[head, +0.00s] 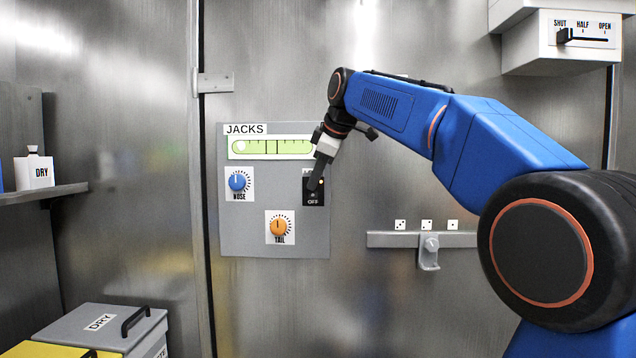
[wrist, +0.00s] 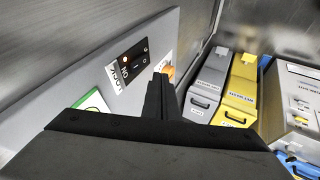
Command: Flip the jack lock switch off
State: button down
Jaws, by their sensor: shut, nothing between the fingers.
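The jack lock switch is a black plate (head: 319,200) at the right side of the grey jacks panel (head: 270,195), with OFF printed at its bottom. In the wrist view the plate (wrist: 133,62) shows ON at its near end, a small amber dot and part of a white LOCK label. The lever's position is too small to tell. My gripper (head: 317,186) is shut and empty, its fingertips in front of the plate in the head view. In the wrist view the shut fingers (wrist: 160,82) appear right of the plate; contact cannot be told.
The panel also has a green level (head: 271,147), a blue NOSE knob (head: 238,181) and an orange TAIL knob (head: 279,226). A rail with a grey slider (head: 429,245) is at right. Boxes (head: 105,325) stand low at left, a shelf (head: 45,192) above them.

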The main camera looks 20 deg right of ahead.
jog(key=v, duration=0.9)
jog(key=shift+w+d+r, duration=0.15)
jog(key=shift+d+r, duration=0.05)
jog(key=shift+r, duration=0.2)
